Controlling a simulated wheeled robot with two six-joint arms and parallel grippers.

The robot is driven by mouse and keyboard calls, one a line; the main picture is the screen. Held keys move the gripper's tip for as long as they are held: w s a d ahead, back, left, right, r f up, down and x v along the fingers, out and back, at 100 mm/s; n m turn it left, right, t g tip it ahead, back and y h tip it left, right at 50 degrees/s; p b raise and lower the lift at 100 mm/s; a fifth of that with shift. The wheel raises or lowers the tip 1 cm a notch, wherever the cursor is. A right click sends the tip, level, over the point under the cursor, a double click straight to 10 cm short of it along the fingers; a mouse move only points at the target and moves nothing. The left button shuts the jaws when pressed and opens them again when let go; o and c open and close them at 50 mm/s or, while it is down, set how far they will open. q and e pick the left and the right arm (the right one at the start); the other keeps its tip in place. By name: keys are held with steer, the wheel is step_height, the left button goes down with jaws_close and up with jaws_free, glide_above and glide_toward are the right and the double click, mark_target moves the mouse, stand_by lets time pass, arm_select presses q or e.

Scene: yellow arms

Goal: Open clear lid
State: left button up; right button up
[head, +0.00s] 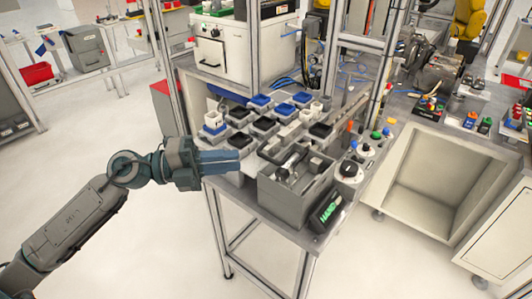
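A grey box (283,208) stands at the front corner of the workbench, with metallic parts visible inside. A clear lid cannot be made out with certainty on or around it. My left gripper (238,161) comes in from the left, and its blue fingers point right, towards the box's left rear side. The fingers look close together, but whether they are shut or touch anything cannot be told. My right gripper is out of view.
Small black, blue and white bins (264,124) fill the bench behind the box. A beige machine (221,55) stands at the back. A metal frame post (333,45) rises behind the bins. Round knobs (349,170) lie to the right. The floor at left is clear.

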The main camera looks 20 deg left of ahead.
mark_target(266, 156)
arm_select(q)
steer(key=shift+p+x, duration=1.35)
steer(key=shift+x, duration=1.45)
steer(key=shift+p+x, duration=0.45)
steer(key=shift+x, duration=0.85)
steer(key=shift+c, duration=0.5)
jaws_close()
